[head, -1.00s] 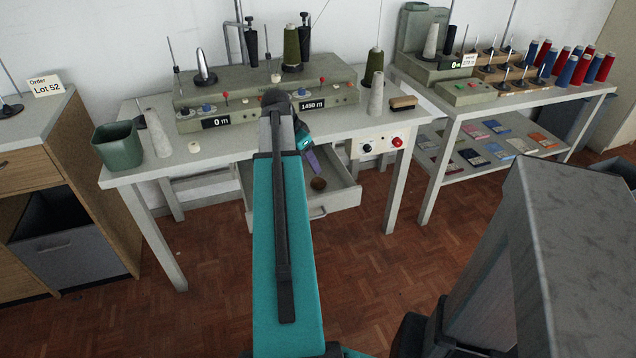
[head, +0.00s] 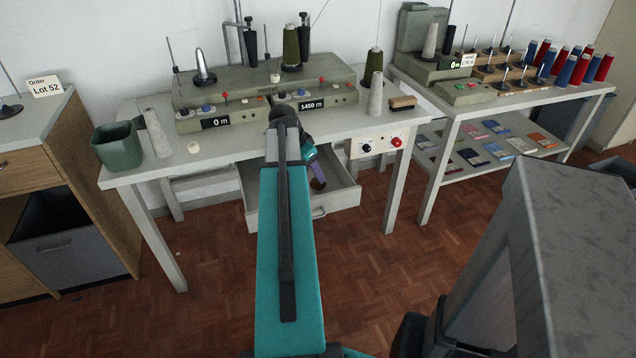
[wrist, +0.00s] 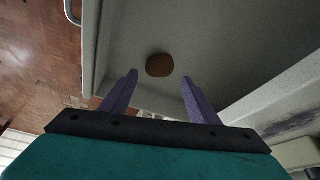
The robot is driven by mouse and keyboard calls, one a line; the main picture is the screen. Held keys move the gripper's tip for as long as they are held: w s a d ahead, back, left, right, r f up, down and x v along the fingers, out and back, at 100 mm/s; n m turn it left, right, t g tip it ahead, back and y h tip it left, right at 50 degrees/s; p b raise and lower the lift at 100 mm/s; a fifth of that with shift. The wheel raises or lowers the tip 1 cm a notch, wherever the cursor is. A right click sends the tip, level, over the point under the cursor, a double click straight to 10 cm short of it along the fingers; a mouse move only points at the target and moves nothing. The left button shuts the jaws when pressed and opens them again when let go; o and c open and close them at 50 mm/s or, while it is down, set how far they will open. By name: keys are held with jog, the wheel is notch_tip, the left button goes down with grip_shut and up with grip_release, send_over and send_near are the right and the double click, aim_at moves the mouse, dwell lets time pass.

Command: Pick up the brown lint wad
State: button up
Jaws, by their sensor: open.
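The brown lint wad (wrist: 159,65) is a small round brown lump lying on the floor of the open drawer (wrist: 215,45), seen in the wrist view. My gripper (wrist: 159,80) is open, with its two purple fingers apart and nothing between them. The wad shows just beyond the fingertips, roughly centred between them. I cannot tell the exact height of the fingers above it.
The drawer walls stand close around my gripper, with the table (head: 170,172) above and behind. On the table are the winding machine (head: 255,95), a green bin (head: 118,146), grey cones (head: 157,133) and a brush (head: 402,103). A second table (head: 455,112) stands at right.

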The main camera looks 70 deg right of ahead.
aim_at(316, 180)
jog(key=shift+x, duration=2.3)
jog(key=shift+a, duration=0.1)
jog(key=shift+c, duration=0.3)
jog(key=c, duration=1.1)
